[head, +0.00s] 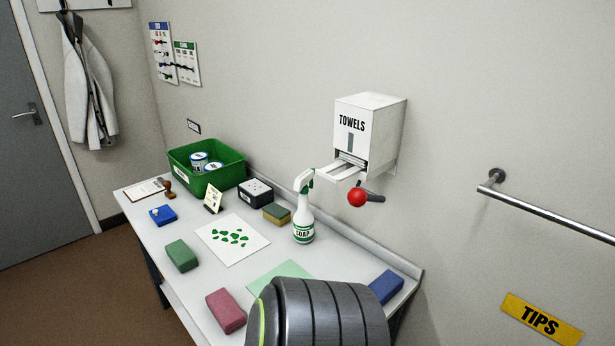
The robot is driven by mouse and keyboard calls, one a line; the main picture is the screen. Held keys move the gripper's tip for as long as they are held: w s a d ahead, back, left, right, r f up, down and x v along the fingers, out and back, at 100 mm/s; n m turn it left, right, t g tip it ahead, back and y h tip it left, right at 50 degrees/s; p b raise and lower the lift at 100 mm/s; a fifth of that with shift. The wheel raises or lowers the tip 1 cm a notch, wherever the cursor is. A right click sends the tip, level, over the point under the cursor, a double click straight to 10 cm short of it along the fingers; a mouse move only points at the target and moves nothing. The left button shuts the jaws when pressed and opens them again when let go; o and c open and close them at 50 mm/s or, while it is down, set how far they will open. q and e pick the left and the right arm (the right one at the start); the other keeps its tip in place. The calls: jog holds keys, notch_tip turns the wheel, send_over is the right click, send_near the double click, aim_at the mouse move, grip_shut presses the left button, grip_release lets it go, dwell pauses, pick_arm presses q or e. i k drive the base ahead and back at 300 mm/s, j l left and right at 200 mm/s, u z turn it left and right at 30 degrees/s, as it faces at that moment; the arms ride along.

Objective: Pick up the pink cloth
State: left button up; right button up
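The pink cloth (226,311) looks like a folded block with rounded edges. It lies flat near the front left edge of the white table (170,230) in the head view. Nothing covers it, and bare table surrounds it. Neither of my grippers shows in this view. A dark ribbed part of my own body fills the bottom middle, to the right of the pink cloth, and hides part of the table there.
A green block-shaped cloth (181,256) and a blue one (386,287) lie on the table. A spray bottle (303,215), a sponge (277,214), a leaf-marked sheet (232,239) and a green bin (178,167) stand or lie farther back. A towel dispenser (378,125) hangs above.

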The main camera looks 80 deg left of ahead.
aim_at(226, 311)
jog(key=k+l+u, duration=0.25)
jog(key=i+u, duration=0.1)
jog(key=u, duration=0.3)
jog(key=i+j+u, duration=0.1)
jog(key=u, duration=0.65)
jog(key=i+u, duration=0.15)
jog(key=u, duration=0.25)
